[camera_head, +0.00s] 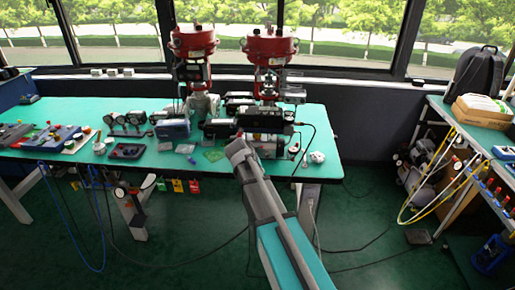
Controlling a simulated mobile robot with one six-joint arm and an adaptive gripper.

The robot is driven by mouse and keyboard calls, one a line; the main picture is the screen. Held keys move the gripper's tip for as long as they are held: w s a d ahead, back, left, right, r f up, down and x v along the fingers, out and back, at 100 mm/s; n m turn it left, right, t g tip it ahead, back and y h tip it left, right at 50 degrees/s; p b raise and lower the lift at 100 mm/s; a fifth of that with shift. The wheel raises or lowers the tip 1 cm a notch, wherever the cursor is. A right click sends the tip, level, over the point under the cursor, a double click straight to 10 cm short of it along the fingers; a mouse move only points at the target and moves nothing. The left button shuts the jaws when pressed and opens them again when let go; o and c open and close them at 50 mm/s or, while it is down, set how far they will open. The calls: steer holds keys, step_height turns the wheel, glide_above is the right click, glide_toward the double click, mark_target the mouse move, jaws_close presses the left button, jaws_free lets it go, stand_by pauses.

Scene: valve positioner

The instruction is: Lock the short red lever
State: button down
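I cannot single out the short red lever with certainty in this view. Small red, yellow and green tag-like pieces (178,185) hang under the front edge of the green-topped workbench (325,150). Small red pieces also show on the right-hand bench (485,182), too small to identify. My grey and teal arm reaches up from the bottom, and its grey upper end overlaps the workbench's front edge. No gripper fingers show, so my gripper is not in view.
Two red-topped valve actuators (194,42) (269,47) stand at the back of the workbench. Dark instrument boxes (262,119) crowd its middle. Blue hoses (72,240) and cables hang below. Floor between the benches is mostly open.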

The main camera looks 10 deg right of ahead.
mark_target(261, 145)
steer(key=w+a+r+t+h, duration=0.1)
steer(key=w, duration=0.6)
steer(key=w+a+r+t+h+b, duration=0.1)
steer(key=w+r+t+h, duration=0.1)
steer(key=w, duration=0.6)
steer(key=shift+a+n+t+b, duration=0.3)
steer(key=shift+a, duration=0.05)
steer(key=shift+d, duration=0.1)
steer(key=b+x, duration=0.4)
steer(key=x, duration=0.4)
steer(key=shift+f+b, duration=0.2)
steer(key=shift+b, duration=0.2)
steer(key=shift+b+x, duration=0.35)
steer(key=shift+x, duration=0.45)
steer(key=shift+r, duration=0.1)
